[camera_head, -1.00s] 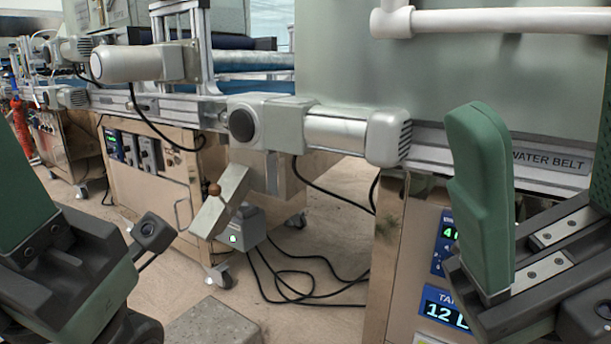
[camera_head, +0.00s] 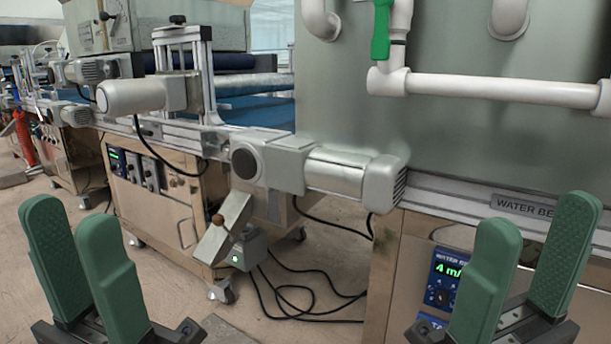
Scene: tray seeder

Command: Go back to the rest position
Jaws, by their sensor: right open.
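My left gripper (camera_head: 84,262) is at the lower left of the head view. Its two green fingers stand apart with nothing between them. My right gripper (camera_head: 520,268) is at the lower right, its two green fingers apart and empty. It stands in front of the machine with the "WATER BELT" label (camera_head: 525,207) and hides part of its control panel (camera_head: 446,279). Neither gripper visibly holds anything. The fingertips of both point upward.
A lever with a brown knob (camera_head: 218,220) and a grey box (camera_head: 248,251) sit low in the middle. A motor (camera_head: 350,175) juts from the machine. Black cables (camera_head: 290,300) lie on the floor. A green-handled valve (camera_head: 381,30) is at top right. Floor between the grippers shows free room.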

